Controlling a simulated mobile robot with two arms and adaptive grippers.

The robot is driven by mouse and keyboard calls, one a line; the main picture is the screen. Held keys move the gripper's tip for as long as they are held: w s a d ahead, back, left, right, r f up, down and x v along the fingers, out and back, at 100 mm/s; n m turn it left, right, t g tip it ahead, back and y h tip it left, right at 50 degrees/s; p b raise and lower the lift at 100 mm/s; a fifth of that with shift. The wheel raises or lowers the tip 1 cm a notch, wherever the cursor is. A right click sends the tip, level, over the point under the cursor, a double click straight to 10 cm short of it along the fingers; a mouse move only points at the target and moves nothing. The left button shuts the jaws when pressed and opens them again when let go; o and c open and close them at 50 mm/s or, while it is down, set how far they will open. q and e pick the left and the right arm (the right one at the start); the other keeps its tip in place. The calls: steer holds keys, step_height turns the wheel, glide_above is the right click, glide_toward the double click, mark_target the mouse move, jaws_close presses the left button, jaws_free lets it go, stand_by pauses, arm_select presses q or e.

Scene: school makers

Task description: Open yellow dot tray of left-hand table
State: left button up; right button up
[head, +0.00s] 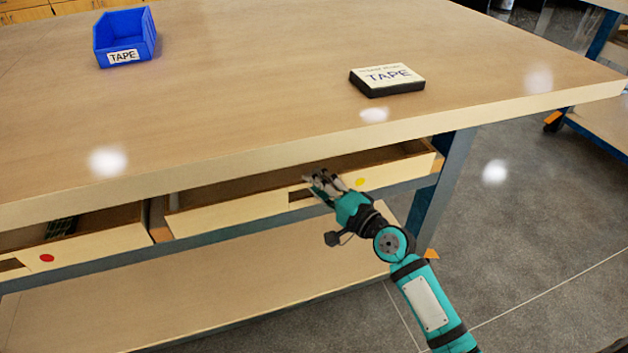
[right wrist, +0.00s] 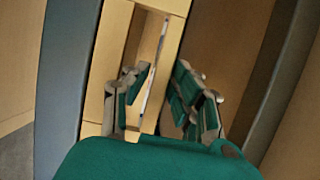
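The yellow dot tray (head: 225,216) is under the left-hand table (head: 235,85). It stands partly pulled out, with its brown inside showing behind the pale front. The yellow dot (head: 360,182) is just right of my right gripper (head: 322,184). My right gripper is at the handle slot in the tray front, its fingers over the upper edge. In the right wrist view, the gripper's fingers (right wrist: 158,100) are apart, with the pale tray front (right wrist: 115,45) and its slot between and beside them. Exact contact is unclear. My left gripper is not in view.
The red dot tray (head: 95,238) beside it is also partly open, with a dark green item inside. A blue TAPE bin (head: 125,38) and a TAPE box (head: 387,79) stand on the tabletop. A lower shelf (head: 200,300) and a blue-grey table leg (head: 445,190) are near my arm.

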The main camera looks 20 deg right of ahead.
steer(key=shift+w+a, duration=0.25)
steer(key=shift+w, duration=0.3)
jaws_close()
